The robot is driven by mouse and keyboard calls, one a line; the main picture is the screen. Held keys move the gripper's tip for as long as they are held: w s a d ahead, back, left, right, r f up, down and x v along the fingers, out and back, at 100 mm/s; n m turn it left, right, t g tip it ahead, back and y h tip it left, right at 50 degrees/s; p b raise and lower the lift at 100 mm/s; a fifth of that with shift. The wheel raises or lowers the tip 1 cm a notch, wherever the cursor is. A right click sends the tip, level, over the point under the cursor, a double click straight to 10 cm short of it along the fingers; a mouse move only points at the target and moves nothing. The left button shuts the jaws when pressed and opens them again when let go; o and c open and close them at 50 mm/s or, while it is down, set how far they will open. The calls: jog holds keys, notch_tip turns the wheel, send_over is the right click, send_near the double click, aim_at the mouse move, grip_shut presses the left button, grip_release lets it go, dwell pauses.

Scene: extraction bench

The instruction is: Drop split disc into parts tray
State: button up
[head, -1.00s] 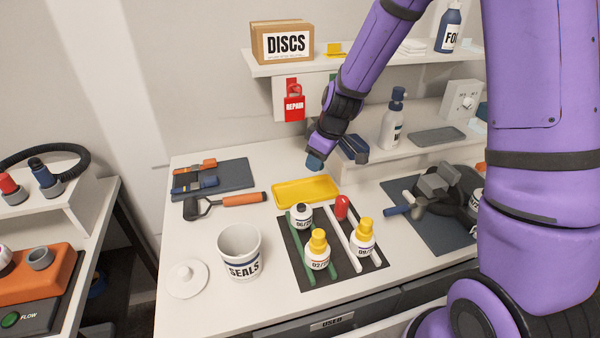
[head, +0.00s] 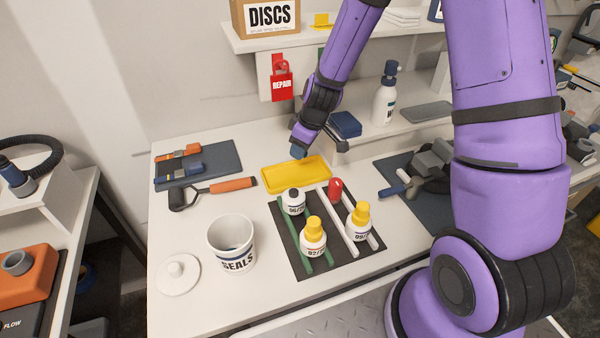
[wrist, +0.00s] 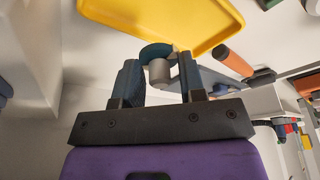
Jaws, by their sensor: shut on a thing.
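The parts tray is the shallow yellow tray (head: 297,178), empty as far as I see, on the bench behind the bottle mat; it also fills the top of the wrist view (wrist: 165,18). My gripper (wrist: 160,75) is shut on a small dark teal, curved piece with a grey round part, which I take for the split disc (wrist: 154,50). In the head view my gripper (head: 299,152) points down above the tray's back edge. The held piece is small and partly hidden between the fingers, so I cannot see its split. It appears clear of the tray.
A hammer-like tool with an orange handle (head: 232,184) lies left of the tray. In front stand several small bottles on a dark mat (head: 285,238) and the white SEALS tub (head: 232,250). A raised shelf with a white bottle (head: 384,100) is behind right.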

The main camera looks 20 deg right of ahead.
jog(key=shift+f, duration=0.15)
jog(key=o, duration=1)
jog(key=shift+c, duration=0.2)
jog(key=v, duration=1)
jog(key=shift+r, duration=0.35)
jog(key=shift+s+d, duration=0.1)
